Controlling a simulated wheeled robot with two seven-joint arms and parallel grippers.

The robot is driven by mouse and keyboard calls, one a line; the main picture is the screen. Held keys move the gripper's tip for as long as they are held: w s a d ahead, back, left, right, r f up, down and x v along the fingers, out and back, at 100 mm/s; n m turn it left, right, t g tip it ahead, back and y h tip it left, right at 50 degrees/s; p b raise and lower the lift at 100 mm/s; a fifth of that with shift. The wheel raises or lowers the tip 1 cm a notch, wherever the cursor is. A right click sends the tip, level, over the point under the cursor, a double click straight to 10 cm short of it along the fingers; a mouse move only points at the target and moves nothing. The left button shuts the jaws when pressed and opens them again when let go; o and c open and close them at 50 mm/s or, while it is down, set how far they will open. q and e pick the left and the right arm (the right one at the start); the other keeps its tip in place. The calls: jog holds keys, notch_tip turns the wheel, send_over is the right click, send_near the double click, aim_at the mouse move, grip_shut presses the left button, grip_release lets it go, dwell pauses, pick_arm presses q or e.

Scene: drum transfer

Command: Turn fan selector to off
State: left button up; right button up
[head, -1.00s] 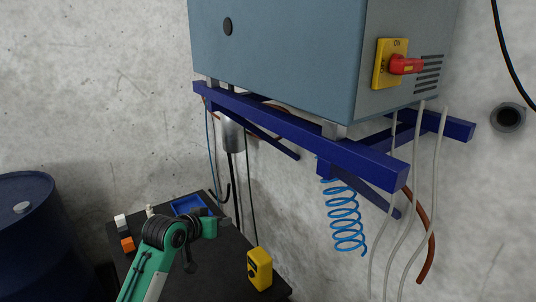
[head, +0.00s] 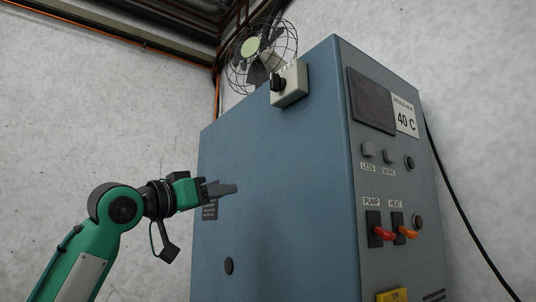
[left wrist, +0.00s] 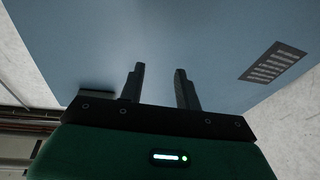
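The fan selector is a black knob (head: 277,84) on a pale box (head: 290,88) high on the left side of the blue-grey cabinet (head: 275,180). A caged fan (head: 252,48) stands behind and above it. The knob's exact setting is too small to read. My left gripper (head: 230,188) is in front of the cabinet's left side, well below and left of the selector. In the left wrist view its two fingers (left wrist: 160,80) are apart with nothing between them, facing the blue-grey panel. My right gripper is not in view.
The cabinet's front holds a dark display (head: 372,100), a "40 C" label (head: 406,122), a red pump switch (head: 382,234) and an orange heat switch (head: 405,231). A vent plate (left wrist: 272,62) is on the panel. A black cable (head: 465,215) hangs at right.

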aim_at(271, 81)
pick_arm(q)
jog(key=s+r+m+g+h, duration=0.1)
jog(key=s+r+m+h, duration=0.2)
jog(key=s+r, duration=1.2)
jog(key=p+x, duration=0.2)
jog(key=x, duration=0.2)
jog(key=r+p+x, duration=0.1)
jog(key=p+x, duration=0.2)
jog(key=x, duration=0.2)
jog(key=a+p+x, duration=0.1)
jog(key=p+x, duration=0.1)
jog(key=x, duration=0.2)
jog(key=shift+w+r+p, duration=0.25)
jog(key=shift+w+p, duration=0.1)
jog(key=shift+w, duration=0.1)
jog(key=shift+p+x, duration=0.4)
jog(key=shift+x, duration=0.45)
jog(key=shift+w+d+f, duration=0.1)
jog(key=shift+d+f, duration=0.05)
jog(key=shift+f, duration=0.05)
jog(key=shift+c, duration=0.4)
jog(key=c, duration=0.6)
